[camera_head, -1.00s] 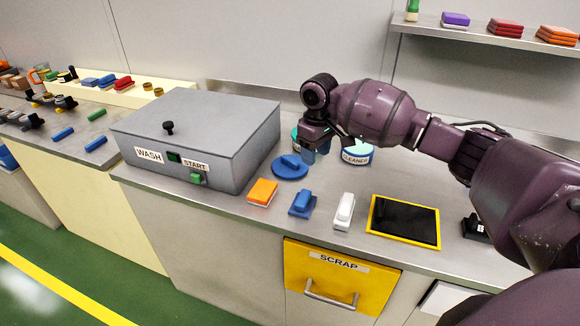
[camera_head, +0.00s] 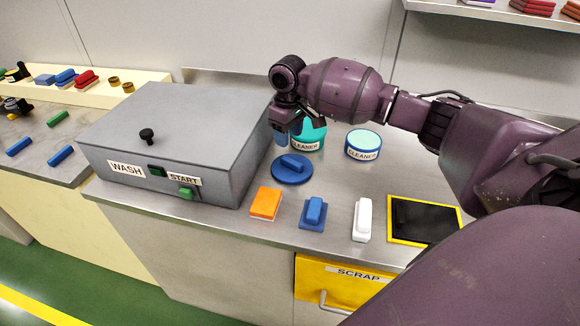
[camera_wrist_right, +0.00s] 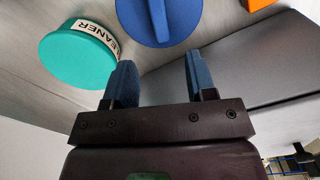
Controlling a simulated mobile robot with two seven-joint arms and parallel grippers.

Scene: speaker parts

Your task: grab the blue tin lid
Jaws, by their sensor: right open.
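The blue tin lid (camera_head: 292,174) is a round disc with a raised bar handle. It lies flat on the steel counter, in front of the teal cleaner tin. In the right wrist view the lid (camera_wrist_right: 150,22) is at the top edge, partly cut off, just beyond the fingertips. My right gripper (camera_head: 287,137) is just behind the lid in the head view, beside the grey wash box. In the right wrist view its two blue fingers (camera_wrist_right: 158,75) stand apart with nothing between them. My left gripper is not in view.
The grey wash box (camera_head: 165,140) stands to the left. A teal cleaner tin (camera_head: 312,135) and a second cleaner tin (camera_head: 363,145) stand behind the lid. An orange sponge (camera_head: 265,203), a blue block (camera_head: 313,212), a white block (camera_head: 362,219) and a yellow-framed black panel (camera_head: 424,220) line the front.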

